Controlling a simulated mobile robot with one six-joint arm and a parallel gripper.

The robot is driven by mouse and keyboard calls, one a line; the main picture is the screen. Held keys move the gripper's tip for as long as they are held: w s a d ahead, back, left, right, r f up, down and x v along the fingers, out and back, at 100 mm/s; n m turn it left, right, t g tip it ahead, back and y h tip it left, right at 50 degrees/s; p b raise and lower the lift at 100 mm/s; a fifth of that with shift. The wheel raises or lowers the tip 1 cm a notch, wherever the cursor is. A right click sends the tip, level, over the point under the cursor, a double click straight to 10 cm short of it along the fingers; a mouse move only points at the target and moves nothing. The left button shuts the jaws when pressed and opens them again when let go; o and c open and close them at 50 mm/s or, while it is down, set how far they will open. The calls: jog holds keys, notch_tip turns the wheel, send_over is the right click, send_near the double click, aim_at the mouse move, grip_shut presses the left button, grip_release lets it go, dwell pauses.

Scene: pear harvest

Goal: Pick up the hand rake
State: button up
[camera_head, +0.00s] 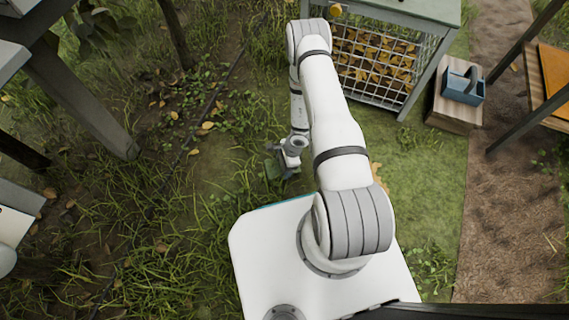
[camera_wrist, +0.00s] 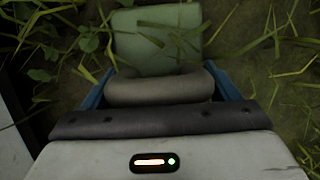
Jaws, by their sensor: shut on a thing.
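My gripper (camera_head: 284,160) hangs low over the grass beside my white base in the head view. In the wrist view its blue fingers (camera_wrist: 160,84) are shut on a beige, rounded piece, with a flat pale-green piece (camera_wrist: 157,42) just beyond it. I take this held thing to be the hand rake (camera_wrist: 160,90), but no tines show and its full shape is hidden. In the head view a small greenish patch (camera_head: 272,169) shows at the gripper, too small to make out. I cannot tell whether the held thing touches the ground.
A table with a wire-mesh front (camera_head: 378,62) and yellow leaves behind it stands at the top. A blue tool caddy (camera_head: 463,86) sits on a wooden block (camera_head: 452,118) at the right. Dark posts stand at the left. Grass around the gripper is mostly free.

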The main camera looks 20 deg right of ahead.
notch_tip(320, 180, up, 10)
jog(key=p, duration=0.4)
dwell(0.3)
jog(key=o, duration=0.5)
jog(key=shift+c, duration=1.5)
jog(key=shift+f, duration=0.1)
